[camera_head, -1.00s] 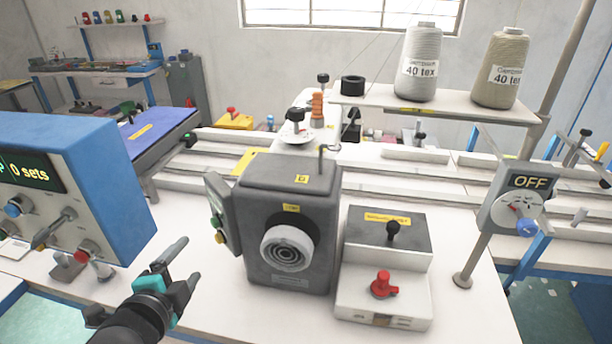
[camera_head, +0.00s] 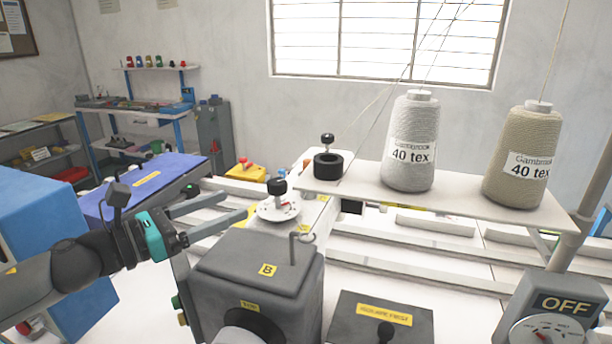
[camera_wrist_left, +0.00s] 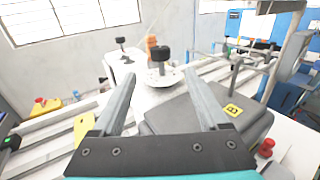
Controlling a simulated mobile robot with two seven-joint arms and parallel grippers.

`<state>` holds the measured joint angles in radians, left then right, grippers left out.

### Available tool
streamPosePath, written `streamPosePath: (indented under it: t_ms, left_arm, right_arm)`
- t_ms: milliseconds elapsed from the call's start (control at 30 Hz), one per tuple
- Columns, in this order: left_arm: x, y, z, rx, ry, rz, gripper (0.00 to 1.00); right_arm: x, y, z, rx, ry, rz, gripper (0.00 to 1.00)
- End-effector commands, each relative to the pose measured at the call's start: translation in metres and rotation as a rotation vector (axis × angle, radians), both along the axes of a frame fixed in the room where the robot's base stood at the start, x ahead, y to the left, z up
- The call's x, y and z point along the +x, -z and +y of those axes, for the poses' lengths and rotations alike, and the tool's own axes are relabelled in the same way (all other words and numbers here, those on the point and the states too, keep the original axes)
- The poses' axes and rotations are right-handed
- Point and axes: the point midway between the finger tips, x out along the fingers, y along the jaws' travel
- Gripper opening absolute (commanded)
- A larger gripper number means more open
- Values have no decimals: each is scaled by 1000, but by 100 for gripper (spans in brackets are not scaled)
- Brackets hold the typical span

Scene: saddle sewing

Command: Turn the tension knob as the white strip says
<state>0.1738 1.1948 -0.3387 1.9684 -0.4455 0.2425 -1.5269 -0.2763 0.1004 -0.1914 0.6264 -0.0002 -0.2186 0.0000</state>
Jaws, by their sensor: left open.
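The tension knob appears to be the black knob (camera_head: 277,186) on a round white dial (camera_head: 278,209) with a small red mark, behind the dark machine head. It also shows in the left wrist view, as a black knob (camera_wrist_left: 160,54) between and beyond the fingers. My left gripper (camera_head: 236,206) comes in from the left with its fingers spread toward the dial. It is open and empty, with the knob ahead of its tips; no contact is visible. I cannot make out a white strip with readable instructions. My right gripper is not in view.
The dark machine head (camera_head: 265,262), marked B, stands just below the gripper, with a thin upright hook on top. A shelf (camera_head: 455,203) with grey (camera_head: 410,145) and tan (camera_head: 520,160) thread cones is at right. A blue box (camera_head: 45,235) stands at left.

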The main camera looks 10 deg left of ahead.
Motion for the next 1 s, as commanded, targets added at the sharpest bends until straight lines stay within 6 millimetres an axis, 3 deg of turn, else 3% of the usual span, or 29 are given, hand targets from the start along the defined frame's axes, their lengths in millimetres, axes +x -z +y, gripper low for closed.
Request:
streamPosePath:
  t_ms: [100,233,567,1000]
  left_arm:
    - [5,-2,-4,-5,-2,-1,77]
    - [13,-4,-11,-6,-2,-3,77]
    - [38,-4,-35,-6,1,-2,77]
    - [89,-3,-81,-6,0,-1,77]
  right_arm:
    - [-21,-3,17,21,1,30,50]
    - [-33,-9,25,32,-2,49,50]
    - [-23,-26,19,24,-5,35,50]
    - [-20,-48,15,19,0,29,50]
